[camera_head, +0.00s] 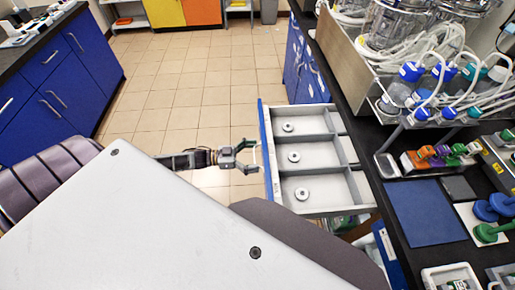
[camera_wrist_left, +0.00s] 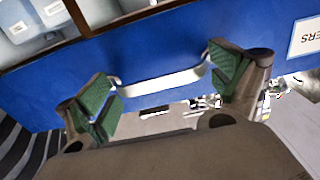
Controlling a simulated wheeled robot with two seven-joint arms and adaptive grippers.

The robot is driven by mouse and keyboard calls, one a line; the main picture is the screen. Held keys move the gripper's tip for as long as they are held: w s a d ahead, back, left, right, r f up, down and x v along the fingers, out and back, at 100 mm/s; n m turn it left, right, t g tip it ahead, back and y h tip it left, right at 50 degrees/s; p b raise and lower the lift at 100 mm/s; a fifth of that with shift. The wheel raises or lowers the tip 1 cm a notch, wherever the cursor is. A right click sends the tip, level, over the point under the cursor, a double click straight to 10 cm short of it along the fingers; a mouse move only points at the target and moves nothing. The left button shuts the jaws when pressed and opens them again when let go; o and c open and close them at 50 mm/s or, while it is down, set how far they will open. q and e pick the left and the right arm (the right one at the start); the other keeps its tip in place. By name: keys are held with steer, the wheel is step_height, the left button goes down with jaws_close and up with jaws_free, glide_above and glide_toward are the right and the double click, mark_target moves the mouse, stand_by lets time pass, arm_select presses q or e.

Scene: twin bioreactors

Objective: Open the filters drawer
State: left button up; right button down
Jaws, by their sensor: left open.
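The drawer (camera_head: 263,130) with a blue front stands pulled out from the bench on the right, and its grey inside shows in the head view. It holds several compartments, with white round filters (camera_head: 294,157) in the front row. My left gripper (camera_head: 246,158) is just outside the drawer front at the handle. The open green-padded fingers stand at either end of the handle, apart from each other. My right gripper is not in view.
The black bench top (camera_head: 365,130) on the right carries bioreactor vessels (camera_head: 395,22), capped bottles (camera_head: 408,80) and a blue mat (camera_head: 428,212). Blue cabinets (camera_head: 65,85) stand at the left. The tiled floor (camera_head: 180,80) between is clear.

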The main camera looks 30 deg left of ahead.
arm_select(q)
steer(key=v, duration=1)
steer(key=shift+s+a, duration=0.15)
steer(key=shift+a, duration=0.15)
stand_by(0.5)
